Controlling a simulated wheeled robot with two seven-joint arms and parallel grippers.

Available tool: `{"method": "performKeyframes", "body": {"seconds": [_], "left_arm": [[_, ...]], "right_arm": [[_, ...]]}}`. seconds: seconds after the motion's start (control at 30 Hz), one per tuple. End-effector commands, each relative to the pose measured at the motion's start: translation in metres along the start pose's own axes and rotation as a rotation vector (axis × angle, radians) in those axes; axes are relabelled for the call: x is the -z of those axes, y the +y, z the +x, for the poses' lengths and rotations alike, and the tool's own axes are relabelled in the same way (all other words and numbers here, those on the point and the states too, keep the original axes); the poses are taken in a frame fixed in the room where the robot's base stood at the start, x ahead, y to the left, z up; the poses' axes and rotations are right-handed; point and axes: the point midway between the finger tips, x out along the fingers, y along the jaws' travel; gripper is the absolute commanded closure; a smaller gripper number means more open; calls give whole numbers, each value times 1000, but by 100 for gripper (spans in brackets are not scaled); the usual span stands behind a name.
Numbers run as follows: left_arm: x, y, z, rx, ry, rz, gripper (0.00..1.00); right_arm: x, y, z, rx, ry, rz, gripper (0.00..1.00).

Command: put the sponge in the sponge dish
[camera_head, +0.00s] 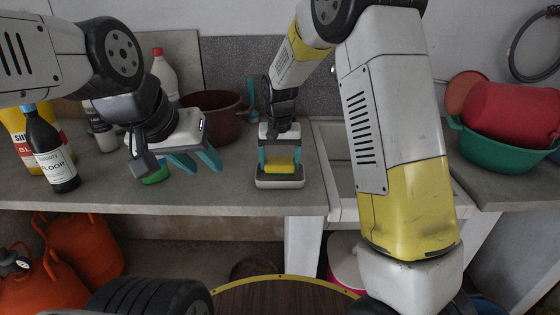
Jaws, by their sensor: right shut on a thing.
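A yellow sponge (281,168) is between the teal fingers of my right gripper (280,162). The gripper points down and is shut on it. The sponge is at the grey sponge dish (280,183), over or inside its rim; I cannot tell whether it touches the bottom. The dish stands on the counter near its front edge, left of the sink. My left gripper (194,162) is open, with its teal fingers apart and nothing seen between them. It hangs over the counter to the left of the dish.
A dark bottle (52,160), a yellow bottle (17,137) and a white bottle (163,75) stand at the left. A brown pot (225,118) is behind my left gripper. A green object (155,177) sits under that gripper. The sink (335,150) is right of the dish.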

Motion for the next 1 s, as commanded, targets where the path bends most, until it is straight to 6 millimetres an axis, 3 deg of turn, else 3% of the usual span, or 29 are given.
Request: {"method": "performKeyframes", "body": {"seconds": [0.17, 0.5, 0.53, 0.6, 0.63, 0.87, 1.0], "left_arm": [[0, 0, 0, 0, 0, 0, 64], [0, 0, 0, 0, 0, 0, 64], [0, 0, 0, 0, 0, 0, 64], [0, 0, 0, 0, 0, 0, 64], [0, 0, 0, 0, 0, 0, 64], [0, 0, 0, 0, 0, 0, 64], [0, 0, 0, 0, 0, 0, 64]], "right_arm": [[-5, 1, 25, -2, -3, 0, 57], [-5, 1, 29, -2, -2, 0, 57], [-5, 1, 29, -1, -1, 1, 17], [-5, 1, 29, -1, -1, 1, 3], [-5, 1, 29, -1, -1, 1, 0], [-5, 1, 28, -1, -1, 0, 0], [-4, 1, 17, 0, 1, 0, 0]]}}
